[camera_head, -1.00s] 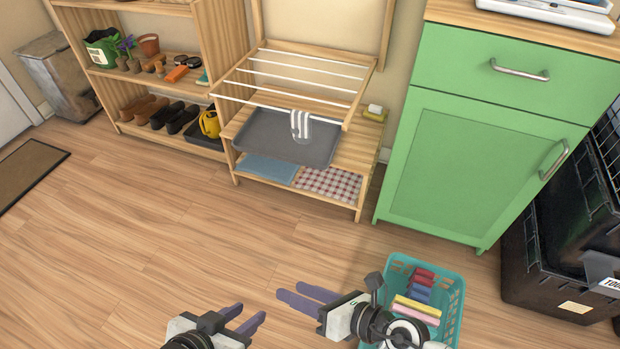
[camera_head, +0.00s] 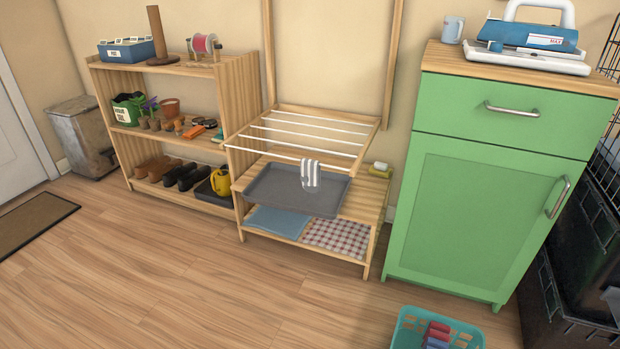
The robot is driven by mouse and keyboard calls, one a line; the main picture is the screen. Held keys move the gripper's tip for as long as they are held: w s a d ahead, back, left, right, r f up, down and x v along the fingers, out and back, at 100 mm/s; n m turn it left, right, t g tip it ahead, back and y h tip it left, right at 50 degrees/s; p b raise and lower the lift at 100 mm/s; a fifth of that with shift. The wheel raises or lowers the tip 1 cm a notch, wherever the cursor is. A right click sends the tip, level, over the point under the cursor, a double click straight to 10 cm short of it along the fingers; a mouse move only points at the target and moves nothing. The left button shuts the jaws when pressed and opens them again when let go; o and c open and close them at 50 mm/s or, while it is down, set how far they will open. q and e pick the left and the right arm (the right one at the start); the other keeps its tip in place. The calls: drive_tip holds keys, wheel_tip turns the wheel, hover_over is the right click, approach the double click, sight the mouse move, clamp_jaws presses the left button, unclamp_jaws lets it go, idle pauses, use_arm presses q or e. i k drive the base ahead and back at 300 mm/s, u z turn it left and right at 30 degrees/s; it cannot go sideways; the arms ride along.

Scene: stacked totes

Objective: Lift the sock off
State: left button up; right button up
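A small white and grey striped sock (camera_head: 310,175) hangs over the front rod of the wooden drying rack (camera_head: 306,135), right of the rod's middle. Its lower end hangs just in front of a grey tray (camera_head: 270,189) below the rack; I cannot tell whether it touches the tray. Neither of my grippers shows in the head view now.
A green cabinet (camera_head: 475,215) stands right of the rack, with a shelf unit (camera_head: 245,155) to the left. A teal basket (camera_head: 408,328) with rolled items sits on the floor at the bottom right. The wooden floor (camera_head: 150,265) before the rack is clear.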

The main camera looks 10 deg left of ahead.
sight(310, 169)
drive_tip(key=z, duration=0.05)
drive_tip(key=k, duration=0.45)
drive_tip(key=u, duration=1.3)
drive_tip(key=i, duration=2.4)
drive_tip(key=z, duration=0.8)
